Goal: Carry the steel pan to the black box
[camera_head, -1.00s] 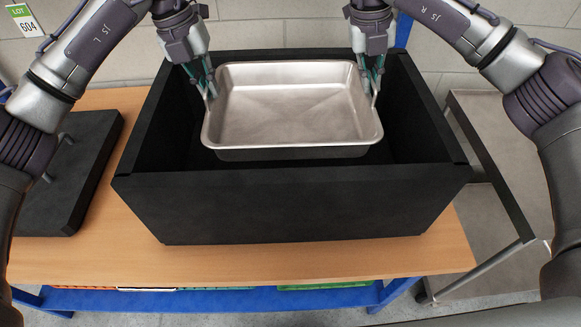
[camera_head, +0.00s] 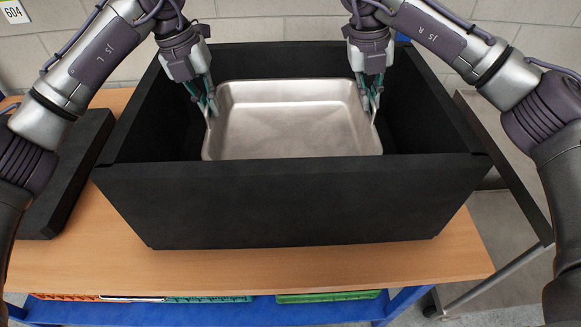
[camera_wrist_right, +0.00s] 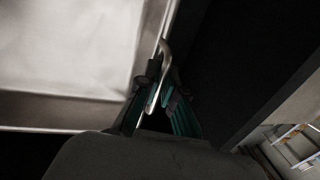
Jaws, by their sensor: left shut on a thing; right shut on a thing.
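The steel pan (camera_head: 290,128) is a shallow rectangular tray and appears level inside the open black box (camera_head: 295,205). The front wall of the box hides the pan's near side, and I cannot tell if the pan touches the bottom. My left gripper (camera_head: 211,112) is shut on the pan's left edge. My right gripper (camera_head: 372,108) is shut on its right edge. In the right wrist view, my right gripper (camera_wrist_right: 158,95) closes on a bent metal handle at the rim of the pan (camera_wrist_right: 70,60).
The box stands on a wooden table (camera_head: 250,268) with a blue frame. A black lid-like panel (camera_head: 62,185) lies left of the box. A grey trolley (camera_head: 510,215) stands at the right. Coloured crates (camera_head: 330,296) sit beneath the tabletop.

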